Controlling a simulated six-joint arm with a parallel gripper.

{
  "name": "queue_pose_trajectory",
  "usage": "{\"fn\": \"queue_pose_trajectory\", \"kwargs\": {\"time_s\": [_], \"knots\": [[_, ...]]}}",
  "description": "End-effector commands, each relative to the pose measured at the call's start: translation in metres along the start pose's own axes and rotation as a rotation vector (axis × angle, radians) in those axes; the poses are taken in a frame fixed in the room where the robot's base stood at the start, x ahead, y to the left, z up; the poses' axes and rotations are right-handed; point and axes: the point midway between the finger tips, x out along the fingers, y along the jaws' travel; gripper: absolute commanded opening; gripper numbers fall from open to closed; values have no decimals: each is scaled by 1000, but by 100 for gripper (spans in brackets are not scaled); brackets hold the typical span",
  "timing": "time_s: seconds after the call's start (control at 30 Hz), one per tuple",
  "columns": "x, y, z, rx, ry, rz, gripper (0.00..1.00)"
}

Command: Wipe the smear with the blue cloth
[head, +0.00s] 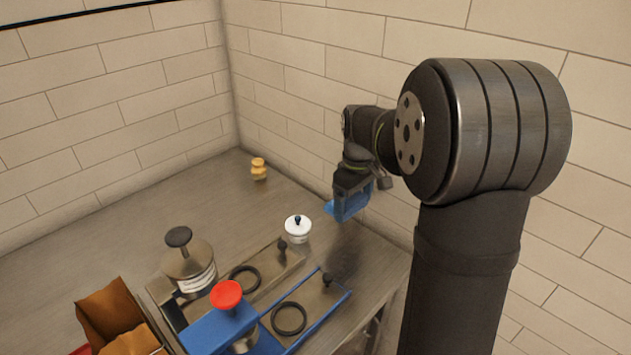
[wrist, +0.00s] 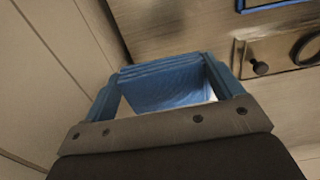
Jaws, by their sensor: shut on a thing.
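My gripper (head: 350,200) is above the right part of the metal counter, near the right wall. It is shut on the blue cloth (wrist: 165,85), which shows as a folded pad between the two blue fingers in the wrist view. In the head view the cloth (head: 338,209) hangs at the fingertips and is hard to tell from the blue fingers. A dark, blurred smear (head: 346,258) lies on the counter below the gripper; some of it may be shadow. A dark brownish patch (wrist: 158,22) also shows beyond the cloth in the wrist view.
A white lidded pot (head: 298,231) with a dark blue knob stands left of the gripper. A blue-edged tray (head: 335,298) and a plain tray (head: 290,262), each with a black ring, lie in front.

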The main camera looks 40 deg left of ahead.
Motion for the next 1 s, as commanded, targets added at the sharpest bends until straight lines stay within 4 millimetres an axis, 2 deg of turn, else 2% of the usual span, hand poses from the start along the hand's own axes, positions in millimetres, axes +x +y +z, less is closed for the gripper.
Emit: {"fn": "queue_pose_trajectory", "kwargs": {"time_s": [0.03, 0.1, 0.2, 0.33, 0.5, 0.67, 1.0], "knots": [[1, -2, 24, 6, 0, 0, 67], [5, -6, 50, 5, 1, 1, 67], [10, -12, 80, 4, 1, 0, 67], [15, -19, 105, 2, 1, 1, 67], [19, -24, 116, 0, 0, 0, 67], [27, -24, 117, -1, -1, -1, 67], [57, -24, 117, -1, -2, -2, 67]]}}
